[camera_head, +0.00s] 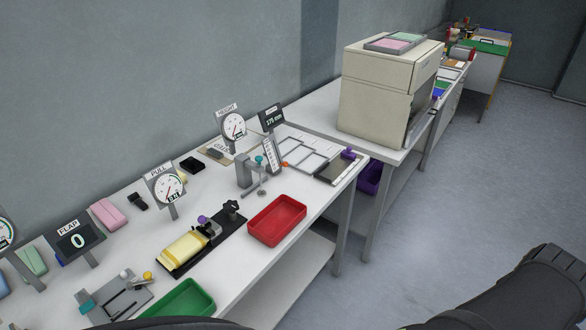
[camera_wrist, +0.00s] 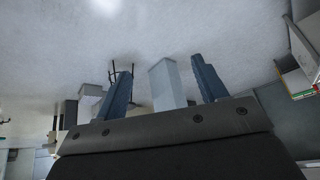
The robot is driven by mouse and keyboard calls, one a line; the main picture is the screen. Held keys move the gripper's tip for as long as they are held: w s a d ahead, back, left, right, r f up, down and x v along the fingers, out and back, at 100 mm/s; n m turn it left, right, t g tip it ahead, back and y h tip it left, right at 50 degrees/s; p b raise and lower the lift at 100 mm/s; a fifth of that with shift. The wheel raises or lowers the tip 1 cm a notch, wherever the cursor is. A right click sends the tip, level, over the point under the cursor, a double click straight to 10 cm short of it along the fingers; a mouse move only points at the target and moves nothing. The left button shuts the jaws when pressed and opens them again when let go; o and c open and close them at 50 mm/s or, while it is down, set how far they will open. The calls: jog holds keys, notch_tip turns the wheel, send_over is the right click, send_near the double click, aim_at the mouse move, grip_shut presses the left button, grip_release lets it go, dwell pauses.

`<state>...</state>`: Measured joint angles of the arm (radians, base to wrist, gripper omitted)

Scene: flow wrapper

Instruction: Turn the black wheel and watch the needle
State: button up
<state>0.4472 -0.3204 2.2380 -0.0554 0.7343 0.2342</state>
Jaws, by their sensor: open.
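A black wheel-like knob (camera_head: 232,208) stands at the far end of a dark fixture that holds a yellow packet (camera_head: 185,249); I cannot tell for sure that it is the task's wheel. A PULL dial (camera_head: 165,187) with a needle stands on the table behind this fixture. A HEIGHT dial (camera_head: 233,125), also with a needle, stands further back. Both needles are too small to read exactly. My gripper (camera_wrist: 160,66) shows in the wrist view with its two blue fingers wide apart and nothing between them. The wheel and dials cannot be made out in the wrist view.
A red tray (camera_head: 277,220) and a green tray (camera_head: 182,300) lie along the table's front edge. A FLAP display (camera_head: 77,241) reads 0 at the left. A beige machine (camera_head: 385,95) stands on the bench beyond. The floor at right is clear beyond my dark arm.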

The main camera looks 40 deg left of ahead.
jog(key=w+d, duration=0.2)
jog(key=w, duration=0.3)
jog(key=w+a+r+n+y, duration=0.1)
jog(key=w+a+n, duration=0.1)
jog(key=w+a, duration=0.55)
jog(key=w+a+r+n+y, duration=0.1)
jog(key=w+a+n, duration=0.25)
jog(key=a, duration=0.75)
jog(key=n+g+y, duration=0.2)
jog(key=n+y, duration=0.2)
jog(key=n, duration=0.7)
send_over(231, 205)
jog(key=s+d, duration=0.5)
jog(key=x, duration=1.7)
jog(key=shift+w, duration=0.2)
jog(key=c, duration=1)
